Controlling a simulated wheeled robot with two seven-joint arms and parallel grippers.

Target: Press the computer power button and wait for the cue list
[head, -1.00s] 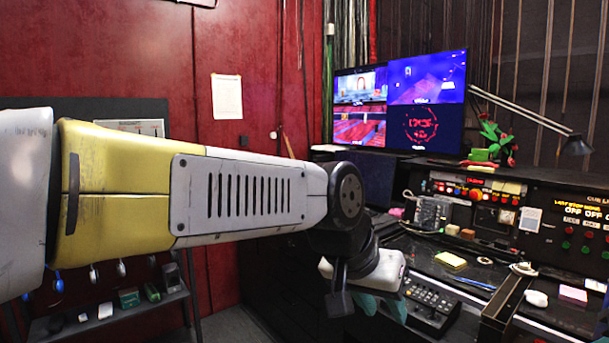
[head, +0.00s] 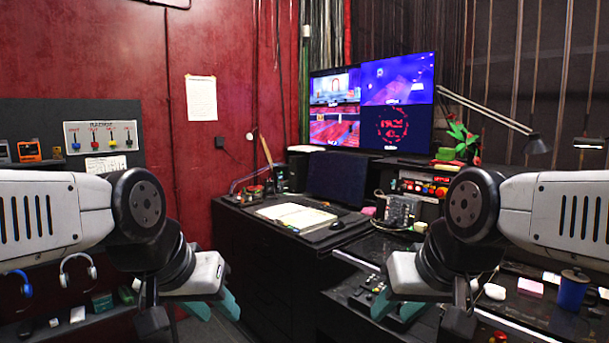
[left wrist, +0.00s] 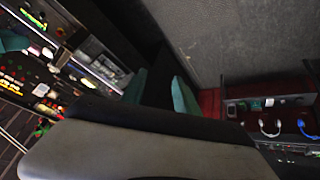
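A large monitor (head: 372,100) shows four lit pictures, one of them red marks on dark. A smaller dark screen (head: 338,178) stands on the desk below it, with no list readable on it. I cannot pick out the computer power button. My left gripper (head: 214,306) hangs in front of the desk's left end, empty, its teal fingers apart; they also show apart in the left wrist view (left wrist: 160,92). My right gripper (head: 397,306) is over the console's near part. Its teal fingers look apart, with nothing seen between them.
An open book (head: 296,216) and a mouse (head: 338,225) lie on the desk. A control box (head: 400,208) and a desk lamp (head: 536,146) stand on the right. A blue cup (head: 572,288) is near my right arm. Headphones (head: 78,270) hang at the left. My forearms hide parts of both sides.

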